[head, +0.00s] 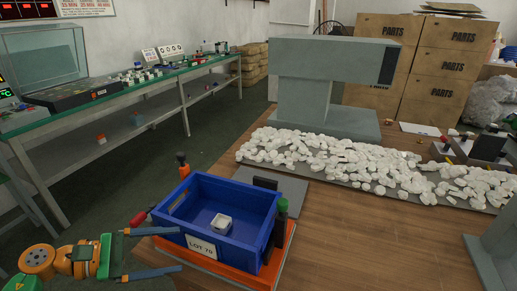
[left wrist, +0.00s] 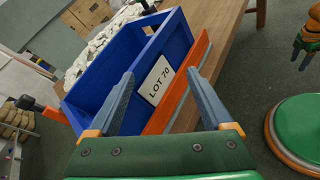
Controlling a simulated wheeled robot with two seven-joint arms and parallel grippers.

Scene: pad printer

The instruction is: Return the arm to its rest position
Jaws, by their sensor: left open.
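My left gripper (head: 179,249) is open and empty at the lower left of the head view. Its two blue-grey fingers point at the near left corner of the blue crate (head: 182,204), apart from each other. In the left wrist view the fingers (left wrist: 159,77) spread in front of the crate's wall with its white LOT 70 label (left wrist: 155,80); whether they touch it I cannot tell. The crate sits on an orange base (head: 285,258) and holds a small white part (head: 221,223). Part of my right arm seems to show at the top right of the wrist view; its jaws are unclear.
Black posts and a red-handled clamp (head: 139,218) stand around the crate. White pieces (head: 350,162) cover a grey mat behind it, below a grey machine (head: 330,62). A green bench (head: 130,85) stands at left, across open floor. Bare wooden table (head: 370,240) lies right of the crate.

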